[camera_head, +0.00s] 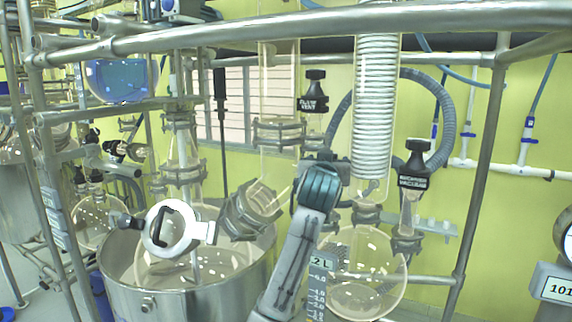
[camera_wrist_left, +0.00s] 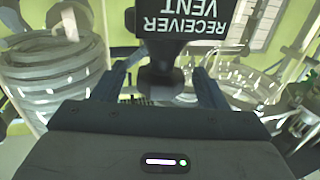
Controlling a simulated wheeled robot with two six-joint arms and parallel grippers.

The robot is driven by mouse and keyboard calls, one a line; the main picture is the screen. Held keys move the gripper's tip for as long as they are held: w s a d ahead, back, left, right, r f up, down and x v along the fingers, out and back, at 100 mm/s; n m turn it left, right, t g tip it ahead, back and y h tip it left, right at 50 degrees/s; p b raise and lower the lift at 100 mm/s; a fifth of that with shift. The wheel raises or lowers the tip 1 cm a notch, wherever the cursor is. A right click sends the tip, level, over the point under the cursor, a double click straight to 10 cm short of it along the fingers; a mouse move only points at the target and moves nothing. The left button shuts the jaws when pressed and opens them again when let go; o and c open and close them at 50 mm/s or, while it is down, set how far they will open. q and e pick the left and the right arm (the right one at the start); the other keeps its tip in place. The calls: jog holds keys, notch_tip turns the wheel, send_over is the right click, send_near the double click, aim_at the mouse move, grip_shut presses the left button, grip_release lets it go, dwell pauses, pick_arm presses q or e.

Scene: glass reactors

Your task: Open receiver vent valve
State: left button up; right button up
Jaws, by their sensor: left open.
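The receiver vent valve (camera_head: 414,168) has a dark cap, a narrow neck and a labelled body, and stands to the right of the coil condenser. In the left wrist view its RECEIVER VENT label (camera_wrist_left: 192,24) is upside down and close. Its cap (camera_wrist_left: 165,86) appears between the spread fingers of my left gripper (camera_wrist_left: 163,76), which is open. Contact is not visible. In the head view my left arm (camera_head: 300,230) rises from the bottom centre, left of the valve, and its fingertips are hidden. My right gripper is in neither view.
Another labelled black valve (camera_head: 313,92) stands left of the coil condenser (camera_head: 377,110). A round glass flask (camera_head: 372,285) hangs below the coil. A steel vessel (camera_head: 190,290) stands at the left. Metal frame bars (camera_head: 480,170) and a grey hose (camera_head: 445,105) surround the valve.

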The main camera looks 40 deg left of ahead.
pick_arm(q)
jog(key=m+t+h, duration=0.1)
jog(key=h, duration=0.1)
jog(key=m+h, duration=0.2)
jog(key=shift+s+a+t+h, duration=0.2)
jog(key=shift+a+t+h, duration=0.1)
jog(key=shift+a+t, duration=0.1)
jog(key=m+h, duration=0.3)
jog(key=h, duration=0.1)
jog(key=shift+a+h, duration=0.15)
jog(key=shift+h, duration=0.25)
jog(key=shift+a+m+h+b, duration=0.15)
jog(key=shift+m+h+b, duration=0.2)
jog(key=shift+m+h, duration=1.1)
jog(key=shift+a+f+m+g+h+b, duration=0.1)
jog(key=shift+m+g+h+b, duration=0.3)
jog(key=shift+h, duration=0.55)
jog(key=shift+a+m+g+h+b, duration=0.15)
jog(key=shift+m+h+b, duration=0.3)
jog(key=shift+h, duration=0.45)
jog(key=b+v, duration=0.8)
jog(key=v, duration=0.2)
jog(key=shift+s, duration=0.3)
jog(key=shift+d, duration=0.1)
jog(key=shift+c, duration=0.8)
